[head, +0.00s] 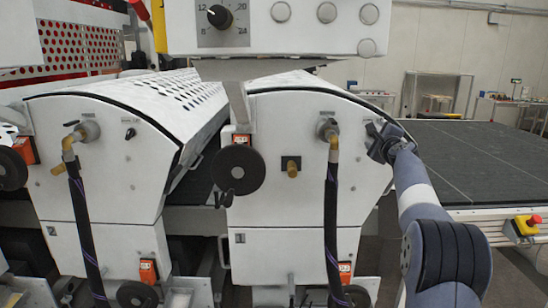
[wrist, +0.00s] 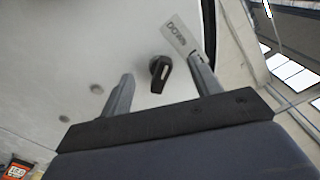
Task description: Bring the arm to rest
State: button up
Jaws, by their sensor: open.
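My arm (head: 420,190) reaches up from the lower right in the head view. My gripper (head: 378,140) is at the upper right of the white panel of the machine unit marked 1 (head: 280,200). In the wrist view my gripper (wrist: 160,70) is open, one finger on each side of a small black rotary knob (wrist: 160,74). The knob has a pale pointer line. Whether the fingers touch it or the panel, I cannot tell. A tilted label (wrist: 180,34) reading DOWN lies just above the knob. In the head view the knob is hidden or too small to make out.
A dark conveyor table (head: 470,160) with a red emergency button (head: 534,220) stands right of my arm. A control box (head: 275,25) overhangs the top.

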jog(key=shift+s+m+b, duration=0.5)
jog(key=shift+s+b, duration=0.2)
jog(key=shift+s, duration=0.1)
